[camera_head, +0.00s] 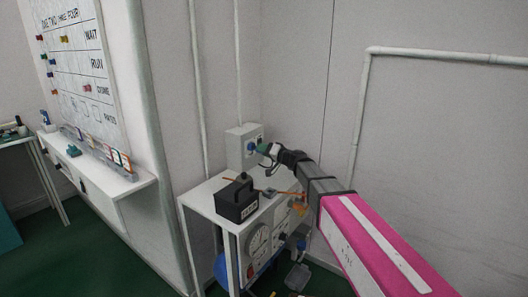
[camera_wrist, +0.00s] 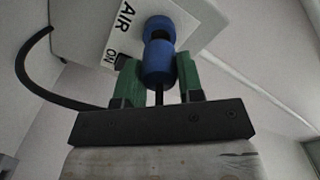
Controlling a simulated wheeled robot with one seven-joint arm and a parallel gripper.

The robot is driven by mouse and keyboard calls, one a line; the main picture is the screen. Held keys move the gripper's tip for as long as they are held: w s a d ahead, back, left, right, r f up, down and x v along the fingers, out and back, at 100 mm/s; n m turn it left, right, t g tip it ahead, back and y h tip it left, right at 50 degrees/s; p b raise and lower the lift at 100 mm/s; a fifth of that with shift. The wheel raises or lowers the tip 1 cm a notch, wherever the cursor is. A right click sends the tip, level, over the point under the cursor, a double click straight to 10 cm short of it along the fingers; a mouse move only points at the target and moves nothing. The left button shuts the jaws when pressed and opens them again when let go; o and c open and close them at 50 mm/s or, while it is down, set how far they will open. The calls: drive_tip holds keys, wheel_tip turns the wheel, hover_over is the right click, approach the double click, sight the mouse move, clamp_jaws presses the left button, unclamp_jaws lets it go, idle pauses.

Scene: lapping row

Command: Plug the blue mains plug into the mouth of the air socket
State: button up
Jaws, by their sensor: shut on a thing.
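The air socket (camera_wrist: 158,26) is a blue round mouth on a pale box marked AIR and ON in the wrist view. The box (camera_head: 236,150) is on the wall in the head view. The blue mains plug (camera_wrist: 158,66) is between the green fingers of my gripper (camera_wrist: 158,78), which is shut on it. The plug points at the socket and looks in line with it, its front end very close to the mouth. I cannot tell whether it has entered. In the head view my gripper (camera_head: 266,150) is right beside the box's front and hides most of the plug.
A white cart (camera_head: 200,196) stands under the socket box, with a black box (camera_head: 237,201) on its top. A black cable (camera_wrist: 32,68) curves at the left in the wrist view. A whiteboard (camera_head: 80,60) and shelf (camera_head: 130,186) are at the left.

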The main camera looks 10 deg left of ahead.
drive_tip(key=shift+x, duration=1.25)
drive_tip(key=o, duration=1)
drive_tip(key=v, duration=1)
drive_tip(key=shift+s+d, duration=0.2)
drive_tip(key=shift+d, duration=0.15)
